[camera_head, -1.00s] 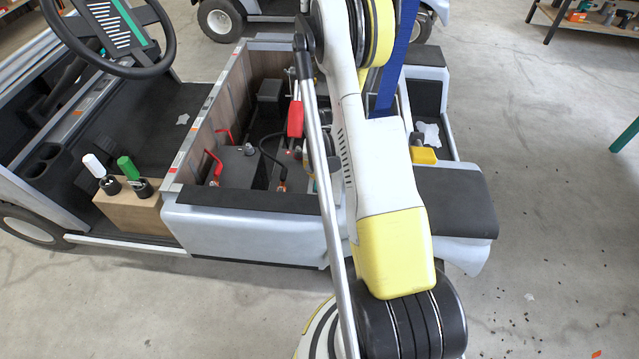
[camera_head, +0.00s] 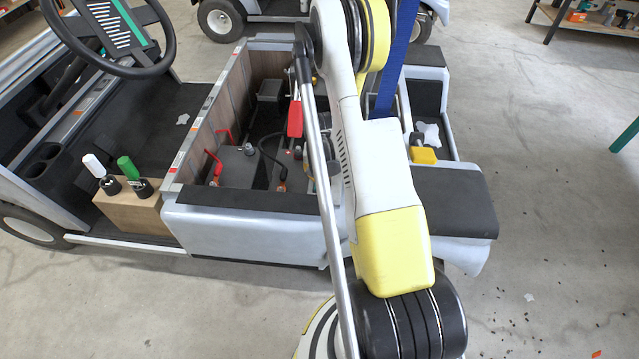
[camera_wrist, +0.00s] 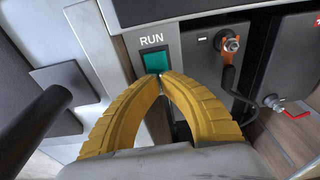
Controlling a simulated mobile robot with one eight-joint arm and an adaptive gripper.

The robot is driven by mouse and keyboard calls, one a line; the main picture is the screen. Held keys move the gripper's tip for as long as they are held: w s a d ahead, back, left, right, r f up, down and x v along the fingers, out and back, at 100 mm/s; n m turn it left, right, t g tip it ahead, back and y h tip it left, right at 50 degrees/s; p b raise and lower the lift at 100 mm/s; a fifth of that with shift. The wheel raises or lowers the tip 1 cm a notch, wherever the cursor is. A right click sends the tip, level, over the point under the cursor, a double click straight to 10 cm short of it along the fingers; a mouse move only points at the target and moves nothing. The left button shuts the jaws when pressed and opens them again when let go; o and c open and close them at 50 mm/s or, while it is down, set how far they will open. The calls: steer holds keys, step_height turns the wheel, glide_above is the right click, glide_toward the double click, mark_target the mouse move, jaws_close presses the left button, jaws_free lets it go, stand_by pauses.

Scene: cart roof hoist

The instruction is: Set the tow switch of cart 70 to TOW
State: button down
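In the wrist view a light grey panel carries the word RUN above a teal-green square (camera_wrist: 157,62), which looks like part of the tow switch. The two yellow curved fingers of my gripper (camera_wrist: 161,78) come together at their tips, at the lower edge of the green square. I cannot tell whether they touch it. The fingers hide the panel below, and no TOW label shows. In the head view the cart (camera_head: 250,233) stands with its seat compartment open. My arm hides the gripper and the switch there. No cart number is readable.
Dark batteries (camera_head: 240,166) with red-capped cables fill the compartment; one terminal (camera_wrist: 227,42) and its cable lie right of the switch. A black rod (camera_wrist: 40,115) is at the wrist view's left. A blue strap (camera_head: 396,60) hangs beside my arm.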

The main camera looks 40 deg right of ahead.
mark_target(319, 183)
steer(key=shift+f, duration=0.45)
stand_by(0.4)
steer(key=shift+r+p, duration=0.5)
steer(key=shift+r, duration=0.4)
steer(key=shift+s+a+r+p, duration=0.1)
steer(key=shift+r+p, duration=0.3)
steer(key=shift+r, duration=0.45)
steer(key=shift+s+a+r+p, duration=0.15)
steer(key=shift+r+p, duration=0.2)
steer(key=shift+r, duration=0.5)
steer(key=shift+s+a+r+p, duration=0.1)
steer(key=shift+r+p, duration=0.3)
steer(key=shift+r, duration=0.45)
steer(key=shift+w, duration=0.1)
